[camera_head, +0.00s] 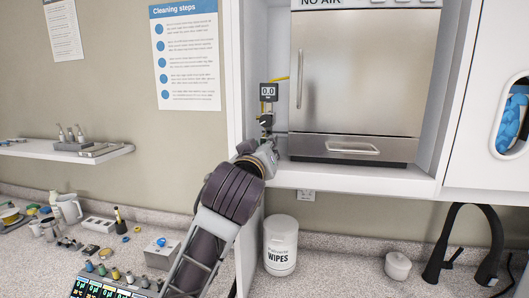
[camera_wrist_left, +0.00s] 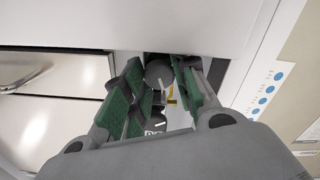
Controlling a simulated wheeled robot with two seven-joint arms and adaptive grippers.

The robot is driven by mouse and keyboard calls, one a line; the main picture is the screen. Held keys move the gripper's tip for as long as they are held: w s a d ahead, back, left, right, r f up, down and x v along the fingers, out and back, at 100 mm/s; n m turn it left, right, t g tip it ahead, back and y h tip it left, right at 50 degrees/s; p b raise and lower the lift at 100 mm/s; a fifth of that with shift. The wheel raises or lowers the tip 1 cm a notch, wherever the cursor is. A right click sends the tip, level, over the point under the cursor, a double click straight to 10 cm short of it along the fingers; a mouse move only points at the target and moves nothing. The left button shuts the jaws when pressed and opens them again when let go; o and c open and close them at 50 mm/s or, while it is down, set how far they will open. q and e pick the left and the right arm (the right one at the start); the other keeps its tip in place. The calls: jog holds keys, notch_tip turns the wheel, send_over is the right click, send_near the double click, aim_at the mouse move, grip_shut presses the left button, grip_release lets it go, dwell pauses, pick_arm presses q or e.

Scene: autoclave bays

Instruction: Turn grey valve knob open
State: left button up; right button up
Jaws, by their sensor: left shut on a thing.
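The grey valve knob (camera_wrist_left: 158,74) shows in the left wrist view between the tips of my left gripper (camera_wrist_left: 160,66), whose green-padded fingers are shut on its sides. In the head view my left gripper (camera_head: 268,150) is at the left side of the autoclave bay, and it hides the grey knob there. A dark knob with a white mark (camera_wrist_left: 158,104) lies just beyond the grey one; in the head view this dark knob (camera_head: 266,120) sits under a small display reading 0.0 (camera_head: 268,91). My right gripper is not in view.
The autoclave (camera_head: 355,75) stands right of the valves, on a white shelf (camera_head: 350,179). The bay's white side wall (camera_head: 238,75) is close on the left. A wipes tub (camera_head: 280,246) stands on the counter below. Several small items crowd the counter at left.

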pick_arm(q)
jog(key=o, duration=1)
jog(key=shift+s+a, duration=0.4)
jog(key=shift+s, duration=1.55)
jog(key=shift+s+a, duration=0.4)
jog(key=shift+s, duration=1.6)
jog(key=shift+s+a, duration=0.4)
jog(key=shift+s, duration=1.55)
